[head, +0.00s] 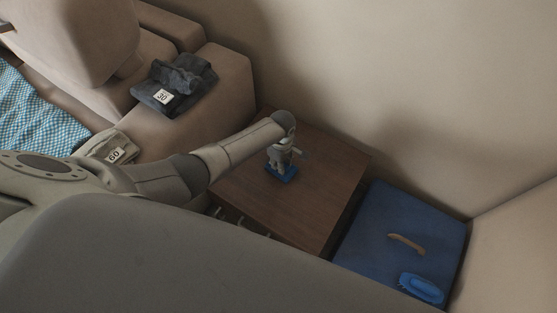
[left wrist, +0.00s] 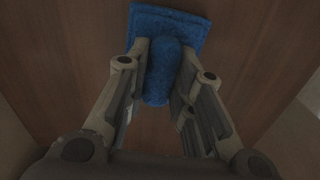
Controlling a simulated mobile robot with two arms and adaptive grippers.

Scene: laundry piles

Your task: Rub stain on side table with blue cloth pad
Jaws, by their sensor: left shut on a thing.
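The blue cloth pad (head: 289,178) lies at or just above the top of the brown wooden side table (head: 325,200); I cannot tell whether it touches. My left gripper (head: 281,168) points down over the table and is shut on the pad. In the left wrist view, the pad (left wrist: 150,22) shows as a flat blue square with a rounded grip, and the fingers of my left gripper (left wrist: 163,52) are on either side of that grip. I see no stain on the visible wood; the pad and gripper hide part of it. My right gripper is not in view.
A blue-topped box or seat (head: 375,225) stands right of the table, with a tan curved handle (head: 407,244) and a blue brush-like item (head: 421,288) on it. A sofa (head: 200,110) with dark folded clothes (head: 178,82) is at left. The wall stands close behind the table.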

